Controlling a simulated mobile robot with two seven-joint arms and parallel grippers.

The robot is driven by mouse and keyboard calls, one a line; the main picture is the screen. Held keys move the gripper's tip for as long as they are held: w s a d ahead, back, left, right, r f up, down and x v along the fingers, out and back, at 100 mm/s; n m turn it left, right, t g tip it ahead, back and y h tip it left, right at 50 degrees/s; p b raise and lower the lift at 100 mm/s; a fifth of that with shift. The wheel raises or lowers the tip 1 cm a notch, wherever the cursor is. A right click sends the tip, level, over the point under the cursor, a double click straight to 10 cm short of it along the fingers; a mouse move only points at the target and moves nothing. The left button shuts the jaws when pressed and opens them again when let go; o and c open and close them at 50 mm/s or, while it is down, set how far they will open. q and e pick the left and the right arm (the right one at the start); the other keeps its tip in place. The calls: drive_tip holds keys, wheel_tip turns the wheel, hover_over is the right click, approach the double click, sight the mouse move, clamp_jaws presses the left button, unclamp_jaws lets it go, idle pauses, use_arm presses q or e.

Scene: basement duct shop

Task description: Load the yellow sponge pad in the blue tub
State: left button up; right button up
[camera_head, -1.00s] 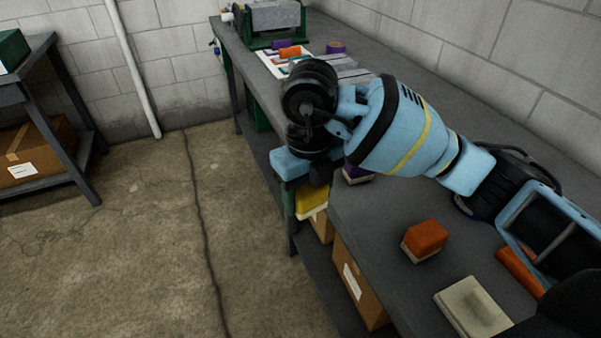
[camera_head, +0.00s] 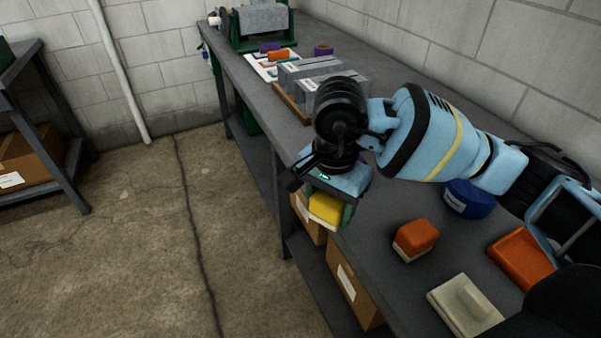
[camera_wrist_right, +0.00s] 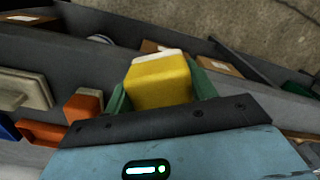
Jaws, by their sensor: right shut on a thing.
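My right gripper (camera_head: 328,212) is shut on the yellow sponge pad (camera_head: 323,206), which has a pale face at its far end. It holds the pad at the bench's front edge, over the side toward the floor. The right wrist view also shows the pad (camera_wrist_right: 158,84) between the green fingers. The blue tub (camera_head: 468,198), with a white label, stands on the bench to the right, partly under my right arm. A blue edge, likely the tub (camera_wrist_right: 7,128), shows at the left of the wrist view. The tub's inside is hidden. My left gripper is out of view.
An orange block (camera_head: 415,238), an orange tub-like thing (camera_head: 518,262) and a pale pad with a handle (camera_head: 466,306) are on the near bench. Grey boxes (camera_head: 300,76) stand farther back. Cardboard boxes (camera_head: 352,292) sit on the shelf below.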

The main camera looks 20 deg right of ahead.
drive_tip(key=n, duration=0.2)
drive_tip(key=d+n, duration=0.1)
drive_tip(key=n, duration=0.1)
drive_tip(key=s+n, duration=0.1)
drive_tip(key=shift+d+f+n, duration=0.15)
drive_tip(key=shift+f+n, duration=0.05)
drive_tip(key=shift+n, duration=0.2)
drive_tip(key=n, duration=0.3)
drive_tip(key=d+n, duration=0.1)
drive_tip(key=n, duration=0.1)
drive_tip(key=shift+s+f+n, duration=0.2)
drive_tip(key=shift+s+n, duration=0.1)
drive_tip(key=shift+s, duration=0.1)
drive_tip(key=shift+d, duration=0.1)
